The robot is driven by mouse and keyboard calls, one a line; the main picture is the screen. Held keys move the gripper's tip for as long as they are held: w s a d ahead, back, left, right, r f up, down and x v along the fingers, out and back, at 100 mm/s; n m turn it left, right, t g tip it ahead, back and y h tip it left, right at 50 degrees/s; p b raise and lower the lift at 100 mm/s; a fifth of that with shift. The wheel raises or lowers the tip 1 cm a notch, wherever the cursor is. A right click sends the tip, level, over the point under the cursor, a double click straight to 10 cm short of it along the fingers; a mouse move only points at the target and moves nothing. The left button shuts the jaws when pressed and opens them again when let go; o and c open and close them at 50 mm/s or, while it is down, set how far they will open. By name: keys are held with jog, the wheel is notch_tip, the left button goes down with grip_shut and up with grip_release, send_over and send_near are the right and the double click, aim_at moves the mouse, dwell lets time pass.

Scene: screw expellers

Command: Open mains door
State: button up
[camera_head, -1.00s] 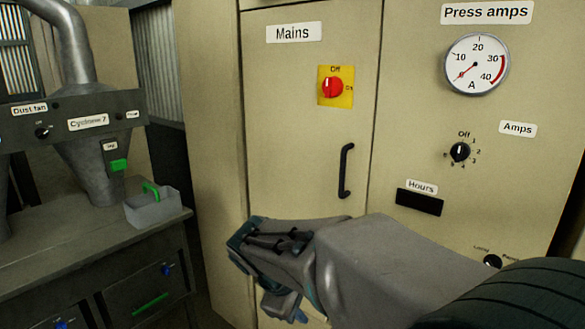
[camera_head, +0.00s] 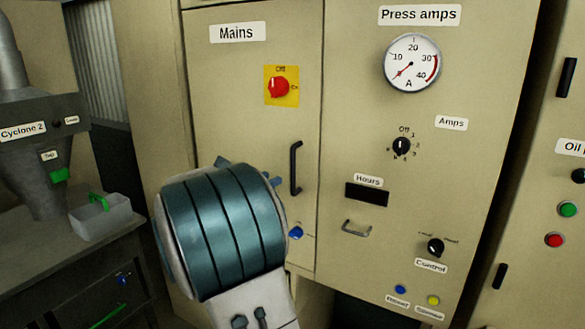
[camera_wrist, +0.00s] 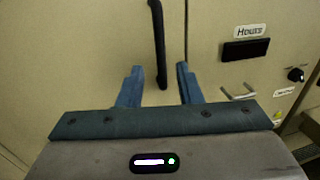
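The mains door (camera_head: 222,110) is a beige cabinet panel labelled "Mains", and it stands shut. A red rotary switch (camera_head: 279,87) on a yellow plate sits on it, its white mark near "Off". The door's black vertical handle (camera_head: 296,168) is near its right edge. In the wrist view the handle (camera_wrist: 158,45) reaches down between the fingers as seen, its lower end near the fingertips. My gripper (camera_wrist: 158,84) is open, with blue fingers apart on either side of the handle's line. Whether they touch it I cannot tell. In the head view my arm hides most of the gripper.
Right of the door is a fixed panel with a Press amps gauge (camera_head: 412,63), an Amps knob (camera_head: 401,146), an Hours display (camera_head: 367,194) and a small grey handle (camera_head: 356,228). A bench with a grey bin (camera_head: 100,217) stands at the left.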

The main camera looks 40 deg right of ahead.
jog(key=p, duration=0.2)
send_over(293, 190)
jog(key=shift+w+d, duration=0.25)
jog(key=shift+w, duration=0.1)
grip_shut()
